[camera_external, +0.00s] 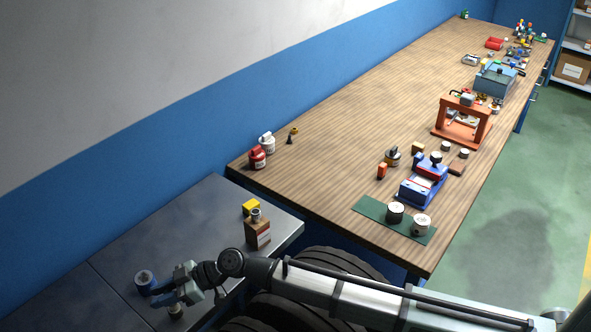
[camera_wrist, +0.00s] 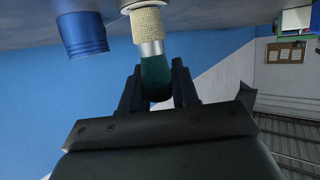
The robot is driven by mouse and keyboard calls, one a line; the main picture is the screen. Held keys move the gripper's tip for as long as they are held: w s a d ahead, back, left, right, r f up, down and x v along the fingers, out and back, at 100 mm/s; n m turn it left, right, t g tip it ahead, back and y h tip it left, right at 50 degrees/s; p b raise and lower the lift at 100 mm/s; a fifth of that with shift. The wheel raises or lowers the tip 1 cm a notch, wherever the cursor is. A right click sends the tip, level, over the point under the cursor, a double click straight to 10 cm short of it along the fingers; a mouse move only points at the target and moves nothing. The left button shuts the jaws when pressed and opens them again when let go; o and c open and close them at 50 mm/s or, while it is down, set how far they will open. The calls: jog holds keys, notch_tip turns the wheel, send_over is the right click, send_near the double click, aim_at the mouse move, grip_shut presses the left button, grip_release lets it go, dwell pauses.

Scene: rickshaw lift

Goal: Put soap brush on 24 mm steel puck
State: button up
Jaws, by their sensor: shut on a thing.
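The soap brush (camera_wrist: 148,30) has a dark green handle, a silver band and cream bristles. In the wrist view my gripper (camera_wrist: 158,88) is shut on its green handle, with the bristles pointing away from the jaws toward the grey bench surface. I cannot tell whether the bristles touch it. In the external view my gripper (camera_external: 168,296) is low over the dark bench, beside a blue cylinder. Two short metallic cylinders, a left one (camera_external: 395,212) and a right one (camera_external: 421,224), stand on a green mat. I cannot tell which piece is the 24 mm steel puck.
The blue cylinder (camera_external: 146,280) also shows in the wrist view (camera_wrist: 82,35). A brown box (camera_external: 257,234) with a small metallic piece (camera_external: 256,214) on top and a yellow block (camera_external: 250,207) stand on the dark bench. A blue-red fixture (camera_external: 423,182) stands behind the mat.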

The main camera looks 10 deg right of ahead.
jog(key=shift+f, duration=0.1)
jog(key=o, duration=1)
jog(key=shift+d, duration=0.25)
jog(key=v, duration=1.1)
jog(key=shift+d+r, duration=0.25)
